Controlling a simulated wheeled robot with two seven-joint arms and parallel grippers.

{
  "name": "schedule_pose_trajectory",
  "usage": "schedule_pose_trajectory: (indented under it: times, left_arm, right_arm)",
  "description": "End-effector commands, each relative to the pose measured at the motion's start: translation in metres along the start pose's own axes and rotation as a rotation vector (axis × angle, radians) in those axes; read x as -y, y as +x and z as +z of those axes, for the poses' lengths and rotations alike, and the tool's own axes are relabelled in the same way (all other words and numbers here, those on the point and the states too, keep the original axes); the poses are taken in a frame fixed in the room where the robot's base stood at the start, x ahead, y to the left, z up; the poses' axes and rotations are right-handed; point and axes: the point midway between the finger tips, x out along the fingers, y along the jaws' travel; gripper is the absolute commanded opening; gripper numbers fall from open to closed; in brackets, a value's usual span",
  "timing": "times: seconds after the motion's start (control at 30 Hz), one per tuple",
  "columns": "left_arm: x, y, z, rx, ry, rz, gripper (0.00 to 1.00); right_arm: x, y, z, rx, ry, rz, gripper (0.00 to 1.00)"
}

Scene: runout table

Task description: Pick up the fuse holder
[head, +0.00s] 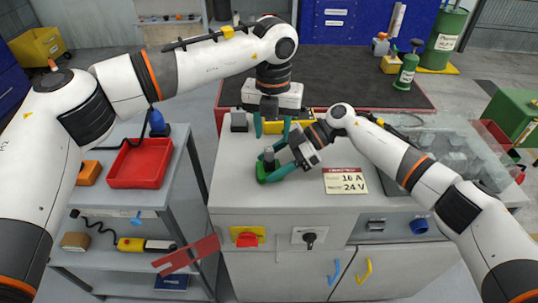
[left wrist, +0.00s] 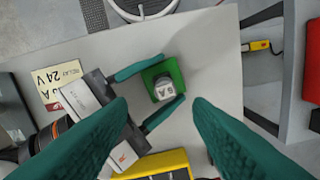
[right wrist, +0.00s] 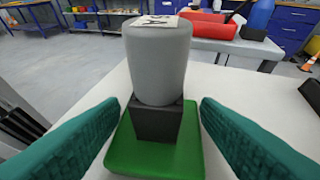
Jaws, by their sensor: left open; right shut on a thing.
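The fuse holder (head: 268,175) looks like a green base with a black block and an upright grey cylinder on it; it is on the grey cabinet top near its front left. In the right wrist view the fuse holder (right wrist: 155,150) sits between the teal fingers of my right gripper (head: 273,163), which is shut on its green base. My left gripper (head: 272,133) is open and empty, above and behind the fuse holder. In the left wrist view the fuse holder (left wrist: 163,90) shows from above, beyond and between the left fingers, apart from them.
A label plate reading 16 A, 24 V (head: 345,181) lies to the right. A small black block (head: 239,121) and a yellow thing (head: 298,121) stand behind. A clear cover (head: 440,150) is at the right. A red tray (head: 140,163) is on the left cart.

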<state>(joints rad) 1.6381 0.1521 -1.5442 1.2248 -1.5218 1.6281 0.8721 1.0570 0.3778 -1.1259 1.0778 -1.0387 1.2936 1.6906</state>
Motion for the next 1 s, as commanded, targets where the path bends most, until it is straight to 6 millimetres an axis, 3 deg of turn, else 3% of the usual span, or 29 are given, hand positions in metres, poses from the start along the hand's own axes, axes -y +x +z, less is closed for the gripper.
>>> schedule_pose_trajectory:
  times: [0.4, 0.63, 0.67, 0.93, 1.0]
  left_arm:
    - [0.006, 0.049, 0.006, 0.003, -0.001, -0.001, 0.46]
    - [0.006, 0.053, 0.006, 0.0, 0.0, 0.001, 0.46]
    - [0.006, 0.053, 0.006, 0.001, 0.0, 0.001, 0.45]
    - [0.006, 0.052, 0.006, 0.001, 0.0, 0.001, 0.0]
    - [0.006, 0.052, 0.006, 0.001, 0.0, 0.001, 0.0]
  right_arm:
    - [0.0, 0.001, -0.002, -0.003, 0.002, 0.0, 0.44]
    - [0.0, 0.001, -0.002, -0.003, 0.002, 0.0, 0.44]
    - [0.0, 0.001, -0.002, -0.003, 0.002, 0.0, 0.44]
    - [0.0, 0.001, -0.002, -0.003, 0.002, 0.0, 0.44]
    - [0.0, 0.001, -0.002, -0.003, 0.002, 0.0, 0.44]
